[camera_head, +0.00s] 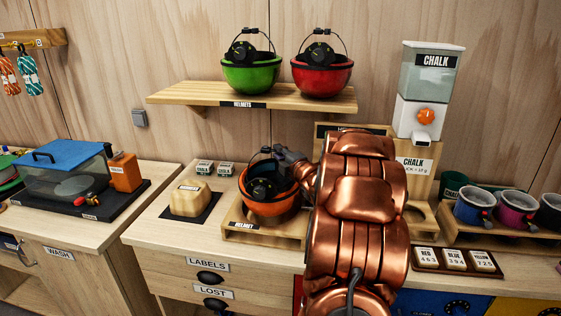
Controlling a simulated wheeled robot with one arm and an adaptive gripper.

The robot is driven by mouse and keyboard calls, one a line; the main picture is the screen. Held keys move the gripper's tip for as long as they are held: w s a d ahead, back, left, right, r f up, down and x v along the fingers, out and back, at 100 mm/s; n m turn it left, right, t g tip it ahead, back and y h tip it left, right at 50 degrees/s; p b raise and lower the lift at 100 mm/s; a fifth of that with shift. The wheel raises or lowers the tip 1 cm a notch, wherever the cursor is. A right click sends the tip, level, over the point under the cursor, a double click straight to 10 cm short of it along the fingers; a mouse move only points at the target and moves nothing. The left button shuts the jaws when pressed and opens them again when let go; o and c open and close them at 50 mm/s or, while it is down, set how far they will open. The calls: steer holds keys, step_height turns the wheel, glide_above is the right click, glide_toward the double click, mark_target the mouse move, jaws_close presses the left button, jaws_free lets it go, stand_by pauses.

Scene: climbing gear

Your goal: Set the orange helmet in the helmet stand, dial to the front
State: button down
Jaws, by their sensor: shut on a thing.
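The orange helmet (270,207) sits upside down, bowl down, at the wooden helmet stand (240,233) labelled HELMET on the counter. Its black dial (262,187) faces the front, and its strap loops up above the rim. I cannot tell whether the bowl is fully seated in the stand. My gripper (283,168) is at the helmet's back right rim, shut on the helmet; my copper arm hides its fingertips in part and covers the stand's right side.
A green helmet (251,76) and a red helmet (322,78) rest on the shelf (190,93) above. A wooden block (190,199) stands left of the stand. A chalk dispenser (425,95) and chalk bags (474,208) are at right. A blue-lidded box (62,165) is at left.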

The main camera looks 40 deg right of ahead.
step_height(320, 180, down, 3)
steer(key=shift+f+p, duration=0.15)
steer(key=shift+p, duration=0.3)
steer(key=shift+f+b, duration=0.2)
steer(key=shift+b, duration=0.1)
steer(key=c, duration=1.1)
jaws_free()
steer(key=shift+o, duration=0.2)
steer(key=shift+r, duration=0.1)
steer(key=b, duration=0.3)
glide_above(283, 192)
steer(key=s+d, duration=0.2)
steer(key=s, duration=0.3)
steer(key=shift+w, duration=0.15)
